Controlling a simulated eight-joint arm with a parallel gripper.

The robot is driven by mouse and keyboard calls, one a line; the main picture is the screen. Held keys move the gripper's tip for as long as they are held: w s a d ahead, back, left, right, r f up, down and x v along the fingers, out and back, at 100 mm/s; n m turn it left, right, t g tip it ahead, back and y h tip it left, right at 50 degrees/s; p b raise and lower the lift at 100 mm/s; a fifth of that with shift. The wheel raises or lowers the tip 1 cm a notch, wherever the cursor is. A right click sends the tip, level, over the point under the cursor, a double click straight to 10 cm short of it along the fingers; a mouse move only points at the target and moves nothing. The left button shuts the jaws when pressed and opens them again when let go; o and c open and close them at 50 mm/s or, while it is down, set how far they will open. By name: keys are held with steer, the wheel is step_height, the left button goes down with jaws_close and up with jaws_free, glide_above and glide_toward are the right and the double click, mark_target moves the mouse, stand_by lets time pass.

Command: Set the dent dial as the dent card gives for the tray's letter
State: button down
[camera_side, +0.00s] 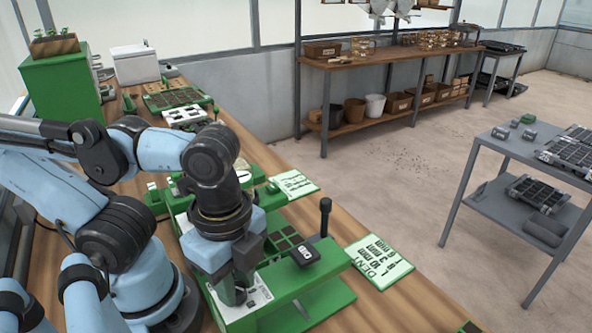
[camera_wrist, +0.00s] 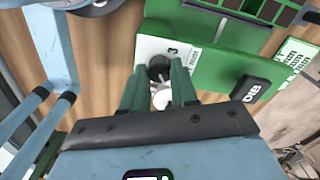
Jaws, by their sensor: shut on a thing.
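My gripper (camera_side: 236,298) points down at the near end of the green seeder. In the wrist view its fingers (camera_wrist: 159,88) are shut on a dark round knob, the dent dial (camera_wrist: 158,68), on a white plate (camera_wrist: 185,52). In the side view the gripper hides the dial. The dent card (camera_side: 379,262) lies right of the seeder, headed DENT with several mm lines, 10 mm and 3 mm among them. Part of a card (camera_wrist: 298,55) shows at right in the wrist view. The tray (camera_side: 283,240) has dark cells; I cannot read its letter.
A black block with white characters (camera_side: 305,254) sits on the seeder's green frame, beside an upright black-topped lever (camera_side: 325,215). Another card (camera_side: 293,184) lies further back. Green boxes and trays stand along the bench behind. Bare wood shows along the bench's right edge.

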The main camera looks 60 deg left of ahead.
mark_target(236, 287)
steer(key=n, duration=0.5)
steer(key=shift+n, duration=0.3)
steer(key=n, duration=0.5)
steer(key=shift+n, duration=0.4)
steer(key=c, duration=0.9)
jaws_free()
steer(key=shift+o, duration=0.2)
steer(key=shift+r, duration=0.15)
step_height(236, 287, up, 12)
